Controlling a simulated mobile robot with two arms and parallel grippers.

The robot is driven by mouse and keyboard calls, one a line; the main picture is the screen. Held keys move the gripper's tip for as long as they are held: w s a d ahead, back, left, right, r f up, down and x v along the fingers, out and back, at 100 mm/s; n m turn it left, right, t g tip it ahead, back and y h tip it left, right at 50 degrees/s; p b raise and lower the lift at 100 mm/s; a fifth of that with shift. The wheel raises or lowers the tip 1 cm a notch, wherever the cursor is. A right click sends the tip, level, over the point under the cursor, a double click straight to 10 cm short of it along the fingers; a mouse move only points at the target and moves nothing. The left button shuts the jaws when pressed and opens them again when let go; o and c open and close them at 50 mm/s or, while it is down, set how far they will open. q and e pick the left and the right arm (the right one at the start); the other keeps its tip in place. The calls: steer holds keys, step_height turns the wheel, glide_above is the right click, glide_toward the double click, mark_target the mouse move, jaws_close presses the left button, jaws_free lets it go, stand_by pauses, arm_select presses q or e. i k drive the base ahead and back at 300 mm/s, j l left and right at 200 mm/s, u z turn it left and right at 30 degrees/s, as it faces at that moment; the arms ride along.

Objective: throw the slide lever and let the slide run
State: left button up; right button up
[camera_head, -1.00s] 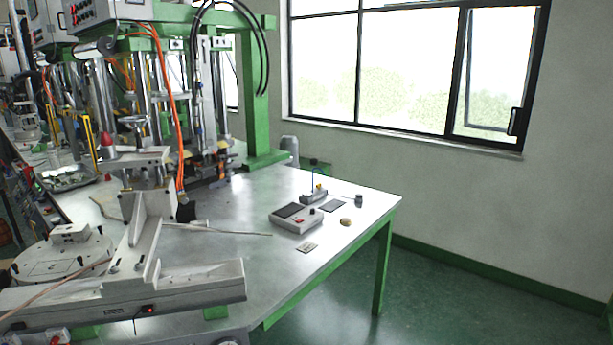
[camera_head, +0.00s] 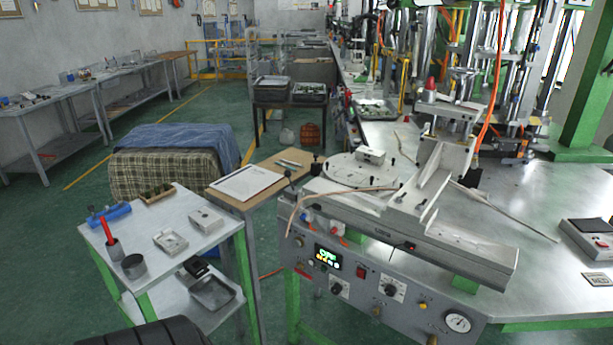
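The wax injection machine's grey slide rail (camera_head: 465,247) runs slantwise across the front corner of the metal table. A light grey angled carriage (camera_head: 418,195) sits on it. A small black-knobbed stem (camera_head: 288,175) stands left of the round plate; I cannot tell if it is the slide lever. The round white plate (camera_head: 350,173) lies behind the rail's left end, with a small white block on it. The control panel (camera_head: 370,290) below has a lit display, knobs and a gauge. Neither of my grippers is in view.
A white cart (camera_head: 165,215) with small trays and a cup stands at left. A wooden side table (camera_head: 228,190) with paper is behind it, near a blanket-covered box (camera_head: 165,165). Green floor is open at far left. A grey scale-like device (camera_head: 590,238) sits at right.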

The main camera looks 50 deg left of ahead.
mark_target(287, 174)
steer(key=u, duration=1.8)
